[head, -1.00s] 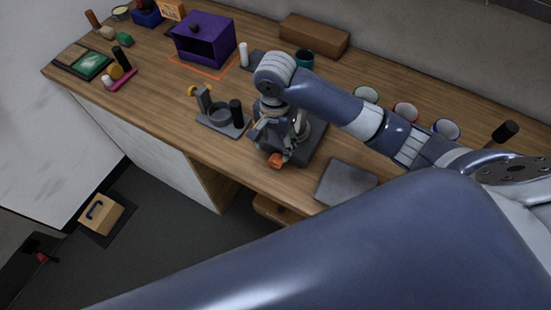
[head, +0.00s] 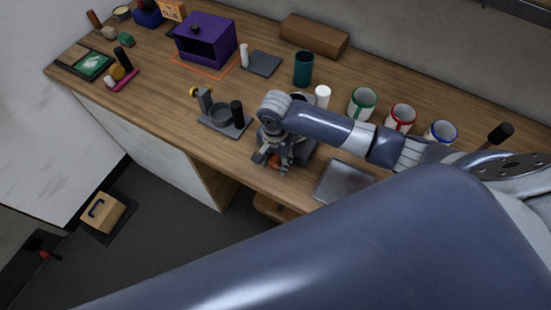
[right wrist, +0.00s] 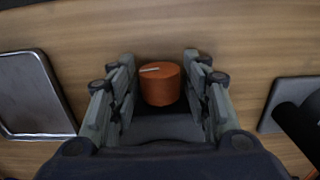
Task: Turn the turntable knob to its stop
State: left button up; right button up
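The orange knob (right wrist: 160,85) is a short cylinder with a pale line on its top, pointing left in the right wrist view. In the head view, the knob (head: 274,161) is mostly hidden by my right gripper (head: 275,165). In the right wrist view, the two fingers of my right gripper (right wrist: 160,75) stand apart on either side of the knob. Narrow gaps seem to show between fingers and knob, so it looks open. A dark unit around the knob is largely covered by my arm and gripper. My left gripper is not in view.
A grey tray (head: 344,182) lies right of the gripper. A grey fixture (head: 219,121) with a black post stands left. Behind my arm are a teal cup (head: 303,68), a white cylinder (head: 323,96) and rimmed cups (head: 362,102). The counter's front edge is close.

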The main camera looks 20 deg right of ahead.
jog(key=c, duration=0.5)
jog(key=shift+s+d+f+t+y, duration=0.1)
jog(key=shift+s+t+y, duration=0.2)
jog(key=shift+t+y, duration=1)
jog(key=shift+t, duration=0.4)
jog(key=o, duration=1)
jog(key=shift+o, duration=0.2)
